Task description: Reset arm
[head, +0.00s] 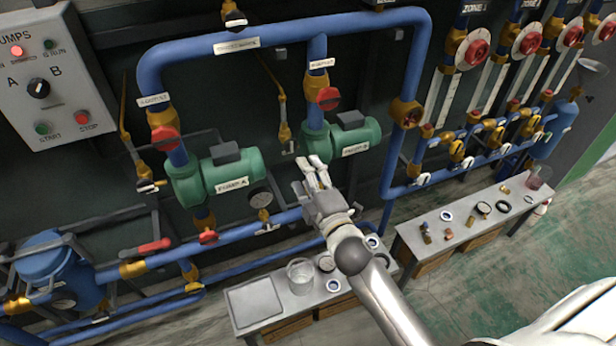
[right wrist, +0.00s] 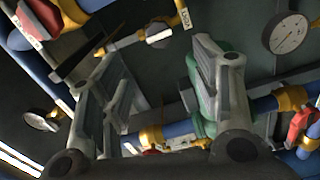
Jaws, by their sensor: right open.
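My right gripper (head: 310,165) is raised in front of the pipework, near the green pump B (head: 352,141) and to the right of the green pump A (head: 222,178). Its fingers point up and away from me in the head view. In the right wrist view the two fingers of this gripper (right wrist: 158,60) stand apart with nothing between them. Behind them are blue pipe, brass fittings and part of a green body. I cannot tell whether the gripper touches anything. My left gripper is not in view.
Below the gripper, a grey bench (head: 258,303) holds a glass beaker (head: 300,275) and ring-shaped parts. A second bench (head: 425,240) at right holds several small parts. A red valve handle (head: 328,98) and a pressure gauge (right wrist: 289,34) are close by. Floor is open at right.

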